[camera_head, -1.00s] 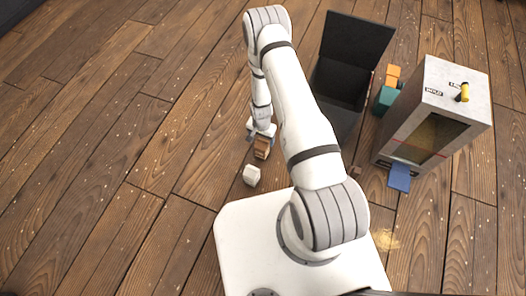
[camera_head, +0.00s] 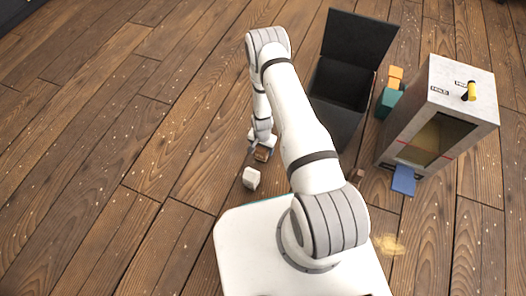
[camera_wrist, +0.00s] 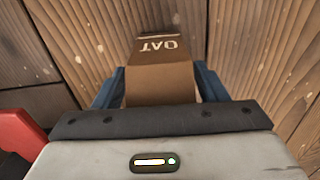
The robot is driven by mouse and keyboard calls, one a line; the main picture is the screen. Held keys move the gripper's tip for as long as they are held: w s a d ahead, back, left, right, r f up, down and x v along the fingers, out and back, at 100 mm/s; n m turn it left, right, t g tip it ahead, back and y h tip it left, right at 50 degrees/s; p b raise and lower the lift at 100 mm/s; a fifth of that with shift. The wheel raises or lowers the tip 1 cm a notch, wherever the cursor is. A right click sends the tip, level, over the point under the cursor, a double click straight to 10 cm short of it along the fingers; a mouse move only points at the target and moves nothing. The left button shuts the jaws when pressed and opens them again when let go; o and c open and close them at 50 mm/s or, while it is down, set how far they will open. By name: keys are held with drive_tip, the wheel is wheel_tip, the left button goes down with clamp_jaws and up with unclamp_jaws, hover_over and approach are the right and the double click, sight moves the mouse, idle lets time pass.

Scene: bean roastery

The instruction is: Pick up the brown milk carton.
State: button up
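The brown carton (camera_head: 262,155), marked OAT, is on the floor in front of my base. In the wrist view the carton (camera_wrist: 162,80) fills the space between my two blue fingers. My gripper (camera_head: 261,144) is low over it, with one finger on each side. The same gripper shows in the wrist view (camera_wrist: 160,88) with its fingers very close to the carton's sides. I cannot tell whether they press on it.
A small white carton (camera_head: 251,178) stands nearby on the floor. To the right are an open dark bin (camera_head: 340,95), a teal box (camera_head: 388,102), an orange box (camera_head: 395,78) and a grey cabinet (camera_head: 462,85). The floor at left is clear.

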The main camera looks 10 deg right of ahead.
drive_tip(key=c, duration=0.8)
drive_tip(key=shift+o, duration=0.2)
drive_tip(key=shift+r, duration=0.1)
